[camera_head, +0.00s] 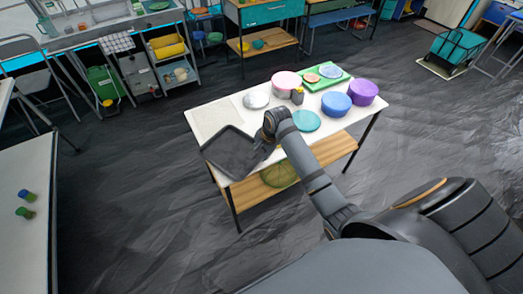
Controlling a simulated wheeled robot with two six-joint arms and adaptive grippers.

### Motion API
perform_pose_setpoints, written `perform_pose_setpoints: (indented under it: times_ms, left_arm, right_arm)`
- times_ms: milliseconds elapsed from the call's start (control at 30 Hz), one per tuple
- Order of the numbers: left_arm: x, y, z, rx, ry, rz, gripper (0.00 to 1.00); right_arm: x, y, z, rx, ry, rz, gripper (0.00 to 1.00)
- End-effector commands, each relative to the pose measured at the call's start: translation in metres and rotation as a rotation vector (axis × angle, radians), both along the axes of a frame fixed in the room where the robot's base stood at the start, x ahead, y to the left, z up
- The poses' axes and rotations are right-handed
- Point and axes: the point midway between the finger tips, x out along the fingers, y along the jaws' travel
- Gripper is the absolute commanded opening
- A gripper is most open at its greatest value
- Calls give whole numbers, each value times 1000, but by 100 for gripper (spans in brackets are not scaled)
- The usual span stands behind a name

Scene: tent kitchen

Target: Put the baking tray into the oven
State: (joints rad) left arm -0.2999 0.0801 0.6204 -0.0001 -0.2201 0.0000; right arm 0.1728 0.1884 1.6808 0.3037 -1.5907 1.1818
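The dark baking tray (229,152) is at the near left end of the white table (212,112), and its outer corner reaches past the table's edge. My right gripper (264,147) is at the tray's right edge and overlaps it in the view. Its fingers are small and dark against the tray, so I cannot tell whether they are shut on the rim. My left gripper is not in view. I cannot make out an oven in this view.
On the table are a pink pot (286,81), a blue pot (336,104), a purple pot (363,92), a teal plate (306,121) and a green board (316,84). Another table (25,236) stands at left. The floor (130,180) between them is clear.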

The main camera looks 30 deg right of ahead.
Motion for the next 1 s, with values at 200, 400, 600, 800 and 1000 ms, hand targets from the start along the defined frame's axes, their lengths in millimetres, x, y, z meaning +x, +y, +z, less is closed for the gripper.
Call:
perform_pose_setpoints:
  times_ms: [200, 400, 600, 800, 1000]
  left_arm:
    - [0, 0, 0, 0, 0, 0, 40]
    - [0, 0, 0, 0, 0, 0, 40]
    - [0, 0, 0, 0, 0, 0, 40]
    - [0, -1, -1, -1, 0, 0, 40]
    - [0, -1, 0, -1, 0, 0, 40]
  right_arm:
    - [-5, -2, 18, 0, 0, 0, 28]
    - [-5, -2, 19, 0, 0, 0, 28]
    - [-5, -2, 16, -1, 2, 2, 28]
    - [-36, -18, -104, -80, 31, 153, 28]
    - [-178, -39, -290, -259, 82, 556, 28]
